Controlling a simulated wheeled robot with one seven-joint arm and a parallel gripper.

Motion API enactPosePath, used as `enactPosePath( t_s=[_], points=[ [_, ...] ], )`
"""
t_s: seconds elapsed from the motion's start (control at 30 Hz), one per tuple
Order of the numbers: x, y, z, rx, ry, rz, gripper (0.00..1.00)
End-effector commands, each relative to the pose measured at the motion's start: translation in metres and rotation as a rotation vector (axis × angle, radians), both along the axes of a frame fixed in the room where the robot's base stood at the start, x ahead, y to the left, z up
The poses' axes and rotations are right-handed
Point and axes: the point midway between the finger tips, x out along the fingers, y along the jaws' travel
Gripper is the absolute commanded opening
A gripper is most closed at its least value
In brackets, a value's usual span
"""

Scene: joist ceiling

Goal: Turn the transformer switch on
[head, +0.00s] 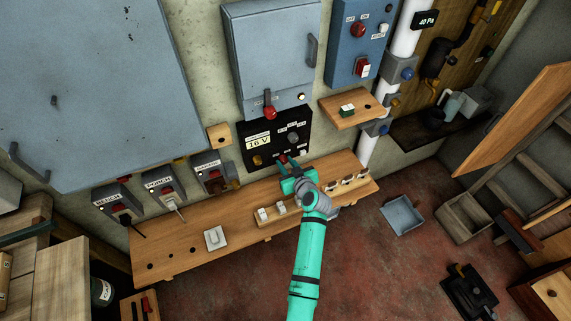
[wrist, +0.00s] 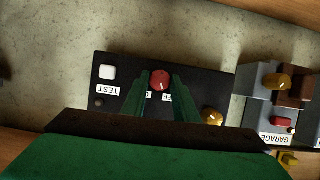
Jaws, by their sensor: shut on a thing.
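The transformer panel (head: 275,152) is a black box on the wall with a lit 16 V display (head: 259,142). It also shows in the wrist view (wrist: 125,62). A round red knob (wrist: 160,79) sits on the panel, with a label below it partly hidden by my fingers. My gripper (wrist: 161,84) has one green finger on each side of the red knob and is shut on it. In the head view my gripper (head: 285,166) reaches the panel's lower edge and mostly hides the knob. The knob's pointer direction is too small to tell.
The panel also has a white TEST button (wrist: 107,72) and a yellow knob (wrist: 212,116). The garage switch box (wrist: 265,100) stands close beside it. A grey cabinet with a red lever (head: 269,108) hangs above. A wooden shelf (head: 190,247) with switches runs below.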

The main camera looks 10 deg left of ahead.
Motion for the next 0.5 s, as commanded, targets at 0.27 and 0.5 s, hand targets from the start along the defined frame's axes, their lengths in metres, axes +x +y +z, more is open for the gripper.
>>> enactPosePath(
  t_s=[0.27,0.5],
  points=[
    [0.0015,-0.002,-0.0007,0.217,0.148,0.0,0.04],
    [0.0023,-0.0031,-0.0016,0.407,0.278,0.001,0.04]
  ],
)
